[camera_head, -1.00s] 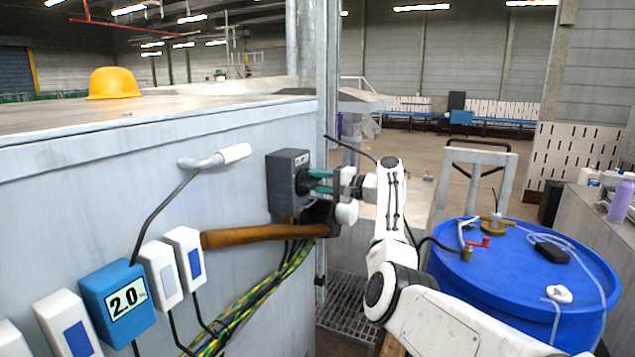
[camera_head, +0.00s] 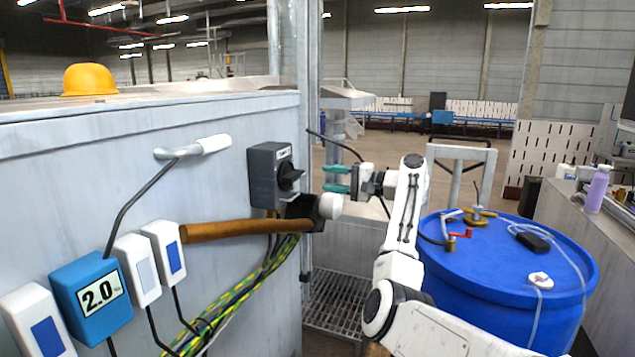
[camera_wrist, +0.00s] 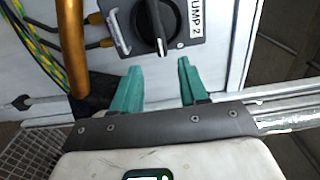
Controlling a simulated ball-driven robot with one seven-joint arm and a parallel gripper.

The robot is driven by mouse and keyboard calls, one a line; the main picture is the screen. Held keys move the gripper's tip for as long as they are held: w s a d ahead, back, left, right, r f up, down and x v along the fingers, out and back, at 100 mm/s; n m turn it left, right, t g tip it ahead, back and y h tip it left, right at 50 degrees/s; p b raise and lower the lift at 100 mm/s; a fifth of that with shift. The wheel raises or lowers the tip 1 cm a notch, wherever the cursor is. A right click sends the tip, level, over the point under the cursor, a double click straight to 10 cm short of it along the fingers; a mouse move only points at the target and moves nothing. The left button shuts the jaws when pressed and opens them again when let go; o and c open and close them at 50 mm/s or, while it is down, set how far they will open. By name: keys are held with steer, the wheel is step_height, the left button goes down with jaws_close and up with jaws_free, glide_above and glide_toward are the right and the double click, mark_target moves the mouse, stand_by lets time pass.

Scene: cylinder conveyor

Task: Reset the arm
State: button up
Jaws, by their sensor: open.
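My gripper (camera_head: 336,179) is open and empty, with two green fingers. It is to the right of a dark grey switch box (camera_head: 268,175) with a black rotary knob (camera_head: 290,176), apart from it. The box is fixed to the right end of a pale metal cabinet wall (camera_head: 235,185). In the wrist view, the green fingertips (camera_wrist: 158,85) point toward the knob (camera_wrist: 152,22) with a gap between. A label beside it reads "UMP 2", its start cut off.
A blue drum (camera_head: 505,270) stands right of my arm. A blue box reading 2.0 (camera_head: 92,297) and white boxes line the wall at left. A yellow hard hat (camera_head: 90,79) sits on the cabinet.

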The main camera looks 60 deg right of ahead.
steer(key=shift+s, duration=0.55)
